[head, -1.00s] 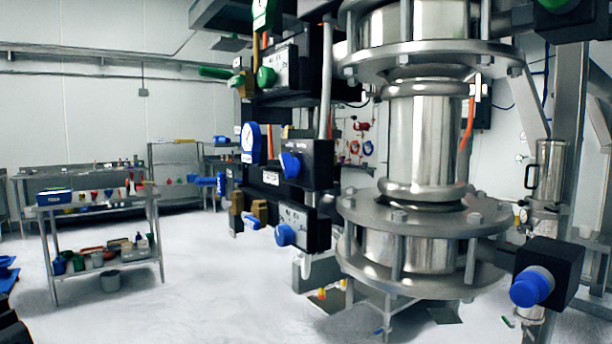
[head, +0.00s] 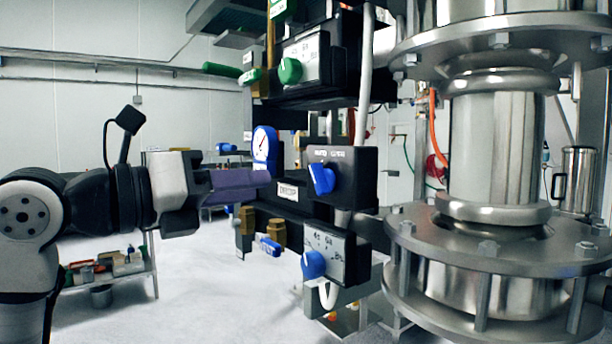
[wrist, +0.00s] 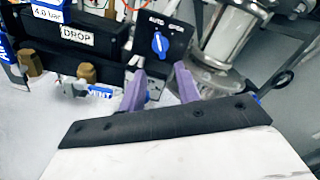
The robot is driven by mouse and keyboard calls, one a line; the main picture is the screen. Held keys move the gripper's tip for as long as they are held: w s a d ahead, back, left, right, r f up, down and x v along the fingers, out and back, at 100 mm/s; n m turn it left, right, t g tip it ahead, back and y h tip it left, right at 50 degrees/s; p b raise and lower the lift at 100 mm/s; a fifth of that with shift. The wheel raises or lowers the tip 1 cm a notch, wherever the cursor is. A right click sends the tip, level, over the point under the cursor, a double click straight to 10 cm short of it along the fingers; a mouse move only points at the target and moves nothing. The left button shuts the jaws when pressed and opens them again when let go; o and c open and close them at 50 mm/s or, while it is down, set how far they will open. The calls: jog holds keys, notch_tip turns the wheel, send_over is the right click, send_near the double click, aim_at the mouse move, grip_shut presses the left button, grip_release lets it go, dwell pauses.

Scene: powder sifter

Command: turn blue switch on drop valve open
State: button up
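The blue switch (head: 322,179) is on the face of a black valve box (head: 352,178) in the middle of the head view. Its handle leans slightly left at the top. In the wrist view the switch (wrist: 160,43) looks near upright, under the words AUTO and OPEN. A white DROP label (wrist: 78,35) is left of it. My gripper (head: 268,178) is left of the switch in the head view, apart from it. In the wrist view its two purple fingers (wrist: 159,70) are spread and empty, with the switch beyond the gap between their tips.
A lower box carries another blue knob (head: 313,264), and an upper box a green knob (head: 290,71). The steel column (head: 493,150) with flanges stands right.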

aim_at(314, 180)
jog(key=p+x, duration=0.2)
jog(key=x, duration=0.8)
jog(key=shift+c, duration=0.2)
grip_shut()
